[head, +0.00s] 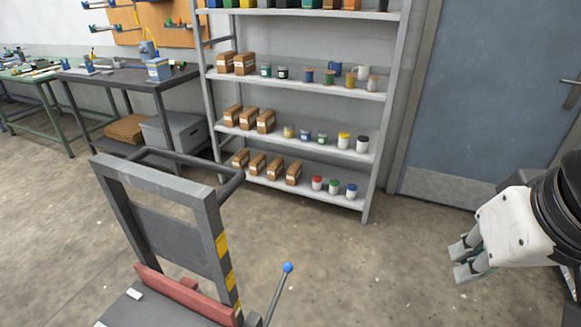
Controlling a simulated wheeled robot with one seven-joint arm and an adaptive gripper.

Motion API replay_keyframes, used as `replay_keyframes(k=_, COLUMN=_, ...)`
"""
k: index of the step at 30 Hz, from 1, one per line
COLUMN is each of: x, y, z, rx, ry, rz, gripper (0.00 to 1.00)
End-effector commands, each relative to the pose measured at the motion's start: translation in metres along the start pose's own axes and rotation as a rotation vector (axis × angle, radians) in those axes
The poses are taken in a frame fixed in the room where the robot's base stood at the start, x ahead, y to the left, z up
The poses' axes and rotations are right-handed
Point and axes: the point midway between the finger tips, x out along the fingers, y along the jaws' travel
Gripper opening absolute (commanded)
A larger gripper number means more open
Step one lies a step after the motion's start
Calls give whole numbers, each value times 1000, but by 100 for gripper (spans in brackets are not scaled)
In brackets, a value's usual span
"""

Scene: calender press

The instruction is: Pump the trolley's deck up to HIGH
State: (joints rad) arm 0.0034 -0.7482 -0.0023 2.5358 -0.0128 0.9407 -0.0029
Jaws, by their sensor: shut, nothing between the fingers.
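The trolley's dark grey upright frame (160,174) with its push handle stands at the lower left, yellow marks on its right post. Its deck (150,314) shows at the bottom edge, with a red crossbar (185,292) behind it. A thin lever with a blue knob (288,267) rises tilted on the trolley's right side; its lower end is cut off by the frame. No height marking is readable. My gripper (458,260) is at the right, shut and empty, its fingers pointing left. It is well to the right of the blue knob and apart from it.
A grey shelf rack (296,87) with boxes and jars stands behind the trolley. A workbench (125,77) is at the left back, and a blue-grey door (490,90) at the right back. Bare concrete floor (385,270) lies between the lever and my gripper.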

Motion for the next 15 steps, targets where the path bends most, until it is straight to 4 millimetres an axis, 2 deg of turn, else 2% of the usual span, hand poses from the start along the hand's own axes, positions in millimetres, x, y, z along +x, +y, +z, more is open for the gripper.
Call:
replay_keyframes(k=9, x=5, y=-1, z=-5, rx=-29, ry=-6, rz=0, gripper=0)
replay_keyframes(k=11, x=14, y=-3, z=-13, rx=-77, ry=-15, rz=-1, gripper=0)
replay_keyframes(k=15, x=52, y=-14, z=-45, rx=-296, ry=-56, rz=-6, gripper=0)
